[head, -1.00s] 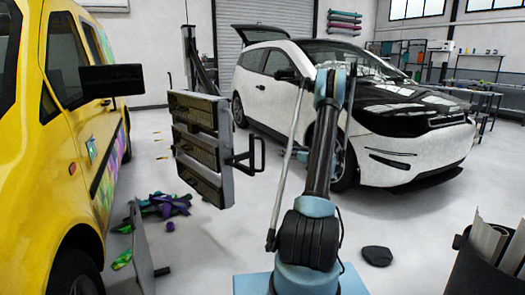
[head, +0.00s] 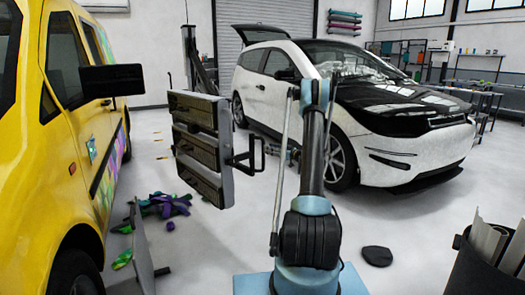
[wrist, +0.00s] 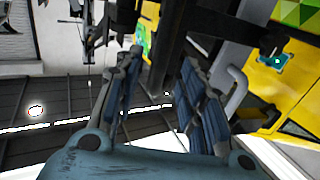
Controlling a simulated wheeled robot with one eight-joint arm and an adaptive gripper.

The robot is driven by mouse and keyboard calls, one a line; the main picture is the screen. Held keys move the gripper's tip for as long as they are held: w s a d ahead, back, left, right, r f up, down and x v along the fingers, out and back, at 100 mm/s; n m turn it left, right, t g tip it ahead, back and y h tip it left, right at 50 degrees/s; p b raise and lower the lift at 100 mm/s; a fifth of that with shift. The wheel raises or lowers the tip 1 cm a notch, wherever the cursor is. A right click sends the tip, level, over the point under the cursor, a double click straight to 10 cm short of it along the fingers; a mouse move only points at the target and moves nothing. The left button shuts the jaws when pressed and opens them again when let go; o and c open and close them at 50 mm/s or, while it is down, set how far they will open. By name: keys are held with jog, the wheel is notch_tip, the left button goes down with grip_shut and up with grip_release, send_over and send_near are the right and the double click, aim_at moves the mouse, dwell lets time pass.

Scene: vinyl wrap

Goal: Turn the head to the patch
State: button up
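The head (head: 204,157), a pale frame with three dark panels, stands upright between the yellow van and my arm in the head view. A black handle (head: 256,155) sticks out from its right side. The patch (head: 91,149), a small teal piece, is on the van's side. In the wrist view a teal piece (wrist: 279,62) shows on yellow at the upper right. My gripper (wrist: 160,68) is open, its fingers apart, with nothing clearly held between them. Dark bars cross just beyond the fingers. In the head view my arm mostly hides the gripper.
The yellow van (head: 40,190) stands close on the left, the white and black car (head: 400,125) behind my arm. Colourful scraps (head: 165,205) lie on the floor. A dark bin with rolls (head: 490,255) is at the lower right. Floor right of my arm is mostly clear.

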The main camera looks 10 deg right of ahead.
jog(key=shift+x, duration=2.8)
